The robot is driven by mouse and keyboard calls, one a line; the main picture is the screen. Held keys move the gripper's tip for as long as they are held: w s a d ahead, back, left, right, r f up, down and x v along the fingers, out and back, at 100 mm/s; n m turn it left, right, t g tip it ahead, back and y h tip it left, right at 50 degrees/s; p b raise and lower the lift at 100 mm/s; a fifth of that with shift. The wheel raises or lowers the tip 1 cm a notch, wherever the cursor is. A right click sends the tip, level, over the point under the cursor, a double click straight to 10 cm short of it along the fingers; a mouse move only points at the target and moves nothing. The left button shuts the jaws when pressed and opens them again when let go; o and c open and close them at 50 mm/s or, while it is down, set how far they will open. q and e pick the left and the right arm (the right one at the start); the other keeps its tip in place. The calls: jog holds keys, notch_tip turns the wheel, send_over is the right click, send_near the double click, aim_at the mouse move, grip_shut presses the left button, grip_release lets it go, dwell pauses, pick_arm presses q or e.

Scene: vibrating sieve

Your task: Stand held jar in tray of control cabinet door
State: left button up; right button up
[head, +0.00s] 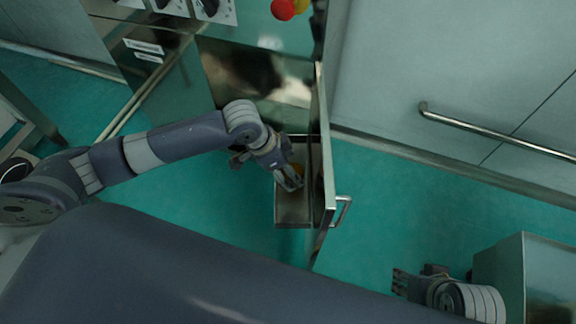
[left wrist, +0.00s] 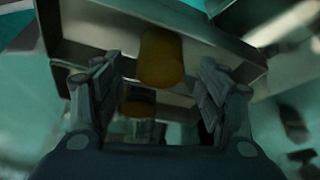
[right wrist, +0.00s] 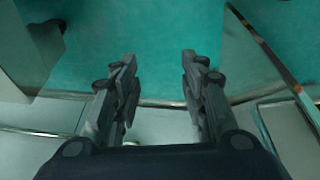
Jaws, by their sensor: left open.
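The jar (left wrist: 162,60) is amber-orange and stands in the metal tray of the cabinet door in the left wrist view. A small orange part of it shows in the head view (head: 298,170), mostly hidden by my left gripper. The tray (head: 294,215) is a narrow metal box fixed to the inside of the open cabinet door (head: 327,150). My left gripper (head: 291,183) is over the tray, and in the left wrist view its fingers (left wrist: 158,85) are spread apart, one on each side of the jar. My right gripper (right wrist: 160,80) is open and empty, away from the tray.
The control cabinet (head: 255,75) with dials and a red button (head: 284,9) stands behind the tray. A wall rail (head: 490,130) runs at the right. A metal box (head: 525,275) stands near my right gripper. Green floor is clear between door and box.

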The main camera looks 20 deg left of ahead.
pick_arm(q)
jog(key=shift+r, duration=0.1)
jog(key=shift+a+r, duration=0.1)
jog(key=shift+r, duration=0.25)
jog(key=p+v, duration=0.3)
jog(key=v, duration=0.8)
jog(key=shift+r, duration=0.2)
pick_arm(e)
jog(key=s+x, duration=0.2)
jog(key=x, duration=0.9)
jog(key=shift+f+g, duration=0.35)
jog(key=shift+g, duration=0.05)
jog(key=shift+a, duration=0.1)
